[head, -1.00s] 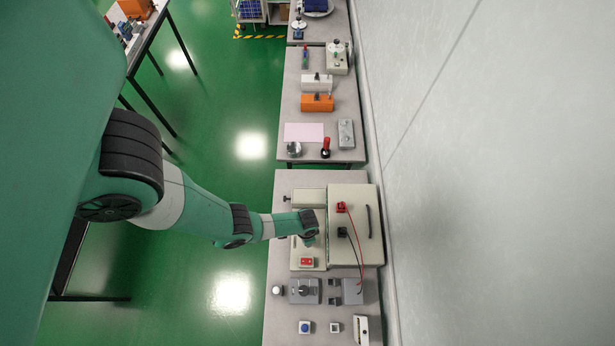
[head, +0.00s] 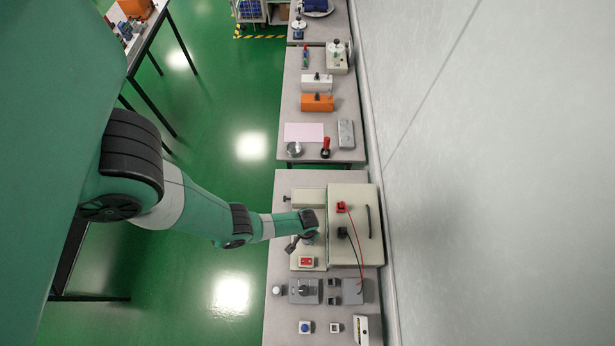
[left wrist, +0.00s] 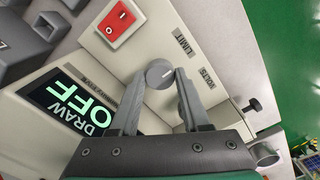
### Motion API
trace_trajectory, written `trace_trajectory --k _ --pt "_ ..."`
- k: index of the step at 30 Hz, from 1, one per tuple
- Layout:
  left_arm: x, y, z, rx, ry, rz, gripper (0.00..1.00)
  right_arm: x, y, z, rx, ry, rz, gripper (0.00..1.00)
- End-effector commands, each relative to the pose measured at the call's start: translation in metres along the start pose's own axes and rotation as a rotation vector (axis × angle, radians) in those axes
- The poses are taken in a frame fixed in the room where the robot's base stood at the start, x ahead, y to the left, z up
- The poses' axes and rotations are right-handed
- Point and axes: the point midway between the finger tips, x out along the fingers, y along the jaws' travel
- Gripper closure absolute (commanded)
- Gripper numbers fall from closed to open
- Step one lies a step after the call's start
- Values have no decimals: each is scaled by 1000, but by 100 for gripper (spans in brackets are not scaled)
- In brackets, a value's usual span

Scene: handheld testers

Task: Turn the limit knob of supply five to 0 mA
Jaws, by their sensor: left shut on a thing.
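The supply (head: 318,254) is a beige box on the near bench, at the end of my left arm. In the left wrist view its panel shows a dark display reading "DRAW OFF" (left wrist: 75,103), a red rocker switch (left wrist: 118,22) and the labels "LIMIT" (left wrist: 182,40) and "VOLTS" (left wrist: 207,78). My left gripper (left wrist: 155,85) is shut on the round grey limit knob (left wrist: 159,73), with a finger on either side. The knob has a pale pointer line. A second grey knob on the "VOLTS" side is mostly hidden behind a finger. My right gripper is out of view.
A large beige case (head: 354,243) with red and black leads stands right beside the supply. A grey box with a dark knob (head: 303,290) and several small devices lie nearer. A wall runs along the right. Green floor lies left of the bench.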

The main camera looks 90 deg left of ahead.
Motion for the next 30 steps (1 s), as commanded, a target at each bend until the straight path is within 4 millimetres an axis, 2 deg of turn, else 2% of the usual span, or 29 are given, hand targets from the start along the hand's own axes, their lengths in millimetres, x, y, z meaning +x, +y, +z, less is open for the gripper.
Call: trace_trajectory --k 13,14,18,26,30 --pt "1 0 0 -12 0 0 100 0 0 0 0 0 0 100" --pt "1 0 0 -12 0 0 50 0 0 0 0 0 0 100" --pt "1 0 0 -12 0 0 25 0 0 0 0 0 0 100" --pt "0 0 0 -11 0 0 24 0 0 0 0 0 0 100" --pt "-9 0 0 -10 0 0 24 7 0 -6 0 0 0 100"
